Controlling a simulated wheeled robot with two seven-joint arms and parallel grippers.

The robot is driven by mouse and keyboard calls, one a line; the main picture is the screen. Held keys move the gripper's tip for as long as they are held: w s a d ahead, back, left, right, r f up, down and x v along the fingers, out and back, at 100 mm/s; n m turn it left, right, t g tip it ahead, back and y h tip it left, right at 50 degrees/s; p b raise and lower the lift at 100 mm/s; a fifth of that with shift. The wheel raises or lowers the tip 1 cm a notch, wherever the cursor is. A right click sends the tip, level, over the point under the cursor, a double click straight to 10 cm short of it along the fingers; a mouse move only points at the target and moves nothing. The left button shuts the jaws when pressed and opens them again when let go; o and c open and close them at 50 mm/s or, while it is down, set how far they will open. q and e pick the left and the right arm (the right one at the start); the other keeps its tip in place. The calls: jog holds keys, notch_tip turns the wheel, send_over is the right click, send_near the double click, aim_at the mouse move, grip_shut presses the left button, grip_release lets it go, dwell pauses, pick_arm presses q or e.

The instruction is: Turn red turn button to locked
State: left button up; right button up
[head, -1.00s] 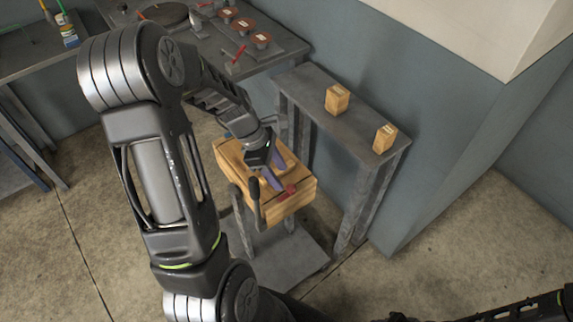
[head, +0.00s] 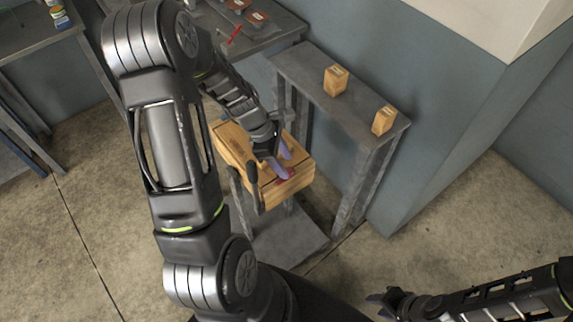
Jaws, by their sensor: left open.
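The red turn button (head: 287,174) is on the near right part of the top of a wooden box (head: 297,184). The fingers partly hide it, so its pointing direction cannot be read. My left gripper (head: 282,166) reaches down to the button with its purple-grey fingers open. The fingertips are at or just beside the button; contact cannot be told. My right gripper (head: 382,301) is low at the bottom right, away from the box, and its jaw opening is unclear.
Dark handles (head: 254,184) stand at the box's near left side. A narrow grey shelf (head: 310,72) behind the box carries two small wooden blocks (head: 336,80) (head: 383,120). A workbench (head: 262,38) with red-topped items is at the top. Open floor lies to the right.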

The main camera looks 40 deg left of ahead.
pick_arm(q)
jog(key=shift+x, duration=1.15)
jog(key=shift+c, duration=0.2)
grip_shut()
